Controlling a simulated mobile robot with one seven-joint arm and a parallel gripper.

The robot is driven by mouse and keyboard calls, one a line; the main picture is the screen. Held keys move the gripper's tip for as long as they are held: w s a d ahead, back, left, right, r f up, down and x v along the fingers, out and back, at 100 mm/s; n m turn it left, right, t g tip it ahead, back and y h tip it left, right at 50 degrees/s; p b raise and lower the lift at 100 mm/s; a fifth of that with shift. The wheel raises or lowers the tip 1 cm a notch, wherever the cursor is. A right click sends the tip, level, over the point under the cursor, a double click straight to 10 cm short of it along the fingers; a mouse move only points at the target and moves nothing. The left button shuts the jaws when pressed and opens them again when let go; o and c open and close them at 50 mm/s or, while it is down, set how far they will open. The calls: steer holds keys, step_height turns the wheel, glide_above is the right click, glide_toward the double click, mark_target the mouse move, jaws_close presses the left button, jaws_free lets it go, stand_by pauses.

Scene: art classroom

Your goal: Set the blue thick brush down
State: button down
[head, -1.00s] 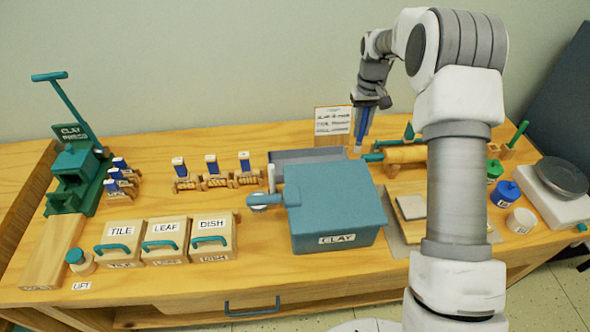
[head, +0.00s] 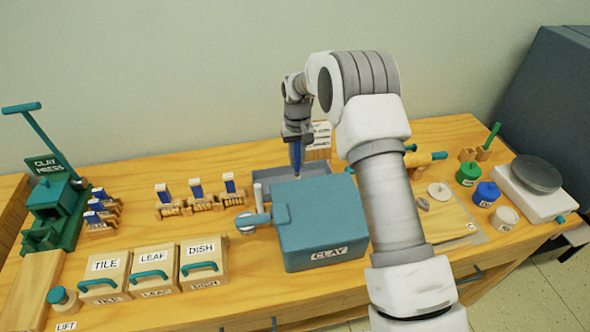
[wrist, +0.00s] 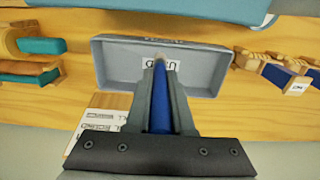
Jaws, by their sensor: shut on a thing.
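My gripper (head: 297,140) is shut on the blue thick brush (head: 296,158), which hangs roughly upright with its tip down in the head view. In the wrist view the blue brush (wrist: 160,103) lies between the two fingers (wrist: 162,90), and its pale tip points toward a grey shallow tray (wrist: 115,68) with a white label. The tray (head: 318,170) stands behind the teal clay box, which hides part of it in the head view. The brush tip appears over the tray; I cannot tell whether it touches.
The teal CLAY box (head: 322,225) stands just in front of the tray. A small sign (head: 320,138) stands behind it. Stamps on wooden holders (head: 197,195) are to the left, and a rolling pin (head: 425,160) is to the right. Paint jars (head: 486,193) stand farther right.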

mark_target(295, 171)
steer(key=shift+a+f, duration=0.3)
steer(key=shift+f, duration=1.9)
steer(key=shift+f, duration=0.15)
steer(key=c, duration=0.8)
jaws_free()
